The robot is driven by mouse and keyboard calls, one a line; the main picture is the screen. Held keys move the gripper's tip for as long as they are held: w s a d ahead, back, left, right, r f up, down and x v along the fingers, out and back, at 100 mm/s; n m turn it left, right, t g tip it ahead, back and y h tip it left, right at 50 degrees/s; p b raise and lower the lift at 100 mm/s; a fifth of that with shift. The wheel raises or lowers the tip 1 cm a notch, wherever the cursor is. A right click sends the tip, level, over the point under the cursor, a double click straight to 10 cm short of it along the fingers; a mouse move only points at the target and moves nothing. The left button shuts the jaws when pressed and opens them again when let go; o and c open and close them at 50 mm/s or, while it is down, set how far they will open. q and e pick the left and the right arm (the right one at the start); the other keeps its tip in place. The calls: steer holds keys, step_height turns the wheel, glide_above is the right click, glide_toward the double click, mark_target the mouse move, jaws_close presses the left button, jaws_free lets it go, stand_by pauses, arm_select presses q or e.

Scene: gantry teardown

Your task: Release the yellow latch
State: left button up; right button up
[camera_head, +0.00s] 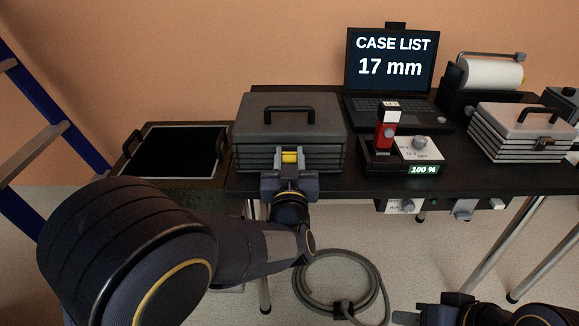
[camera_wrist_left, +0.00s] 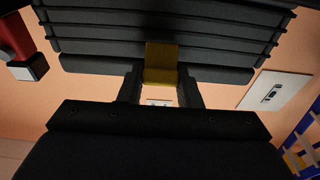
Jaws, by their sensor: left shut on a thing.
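The yellow latch (camera_head: 290,157) is on the front face of the dark grey layered case (camera_head: 262,118), which stands on the black table with its handle on top. My left gripper (camera_head: 288,172) is in front of the case with its fingers on either side of the latch, shut on it. In the left wrist view the yellow latch (camera_wrist_left: 161,63) sits between the two dark fingertips (camera_wrist_left: 160,88), below the stacked layers of the case.
A black tray (camera_head: 135,146) lies left of the case. Right of it are a charger with a red tool (camera_head: 385,132), a laptop (camera_head: 390,70) reading "CASE LIST 17 mm", a paper roll (camera_head: 490,73) and a light grey case (camera_head: 522,125). A coiled hose (camera_head: 340,262) lies on the floor.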

arm_select(q)
steer(key=f+t+b, duration=0.1)
steer(key=t+b, duration=0.1)
steer(key=b, duration=0.2)
steer(key=f+t+b, duration=0.1)
steer(key=b, duration=0.4)
steer(key=t+b, duration=0.2)
steer(key=b, duration=0.3)
steer(key=shift+s+f+t, duration=0.3)
steer(key=shift+s+f, duration=0.05)
steer(key=shift+f, duration=0.05)
steer(key=shift+r+t+b, duration=0.15)
steer(key=shift+t+b, duration=0.25)
steer(key=shift+b, duration=0.45)
steer(key=o, duration=1)
steer(key=p+v, duration=0.1)
steer(key=v, duration=0.6)
steer(key=shift+s+f, duration=0.25)
steer(key=shift+s, duration=0.05)
